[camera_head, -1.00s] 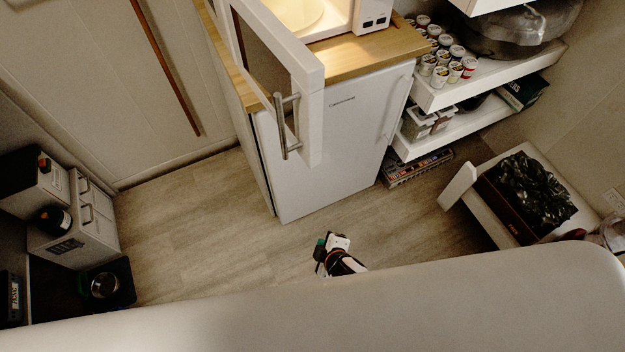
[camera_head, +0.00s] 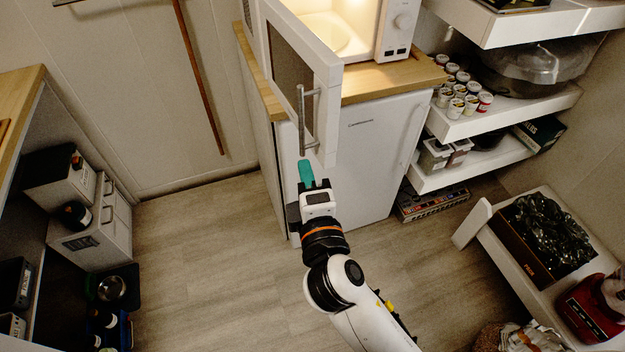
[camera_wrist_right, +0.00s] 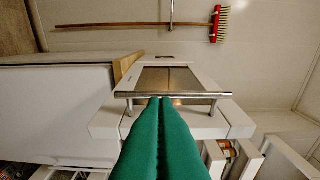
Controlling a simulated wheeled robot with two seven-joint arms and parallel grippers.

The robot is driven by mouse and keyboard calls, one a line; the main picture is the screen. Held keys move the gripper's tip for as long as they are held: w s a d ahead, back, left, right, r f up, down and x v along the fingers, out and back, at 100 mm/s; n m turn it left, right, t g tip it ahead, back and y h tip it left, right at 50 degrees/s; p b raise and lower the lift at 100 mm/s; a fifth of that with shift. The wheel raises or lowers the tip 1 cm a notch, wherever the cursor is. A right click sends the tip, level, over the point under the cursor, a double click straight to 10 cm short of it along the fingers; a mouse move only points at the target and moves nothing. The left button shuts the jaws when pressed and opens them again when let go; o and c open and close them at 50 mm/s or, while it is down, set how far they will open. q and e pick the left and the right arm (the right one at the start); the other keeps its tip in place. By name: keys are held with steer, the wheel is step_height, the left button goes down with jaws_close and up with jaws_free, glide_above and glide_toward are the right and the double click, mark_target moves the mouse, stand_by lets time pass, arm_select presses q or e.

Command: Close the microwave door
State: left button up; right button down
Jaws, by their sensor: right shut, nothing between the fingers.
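The white microwave (camera_head: 395,35) stands on the wooden top of a white cabinet, its lit inside and round plate showing. Its door (camera_head: 328,105) stands wide open, swung out toward me, with a dark window and a metal bar handle (camera_head: 301,120). My right gripper (camera_head: 306,170) has green fingers, shut and empty, just below the handle's lower end in the head view. In the right wrist view the fingertips (camera_wrist_right: 160,101) meet the handle bar (camera_wrist_right: 190,94) in the picture; I cannot tell if they touch. My left gripper is not in view.
A small white fridge (camera_head: 365,160) stands below the wooden counter (camera_head: 385,82). The floor (camera_head: 215,250) between is clear.

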mark_target(322, 144)
steer(key=w+d, duration=0.1)
steer(key=w, duration=0.1)
steer(key=w+d+p, duration=0.1)
steer(key=w, duration=0.1)
steer(key=w+p, duration=0.1)
steer(key=w, duration=0.2)
steer(key=shift+d, duration=0.4)
steer(key=shift+d, duration=0.1)
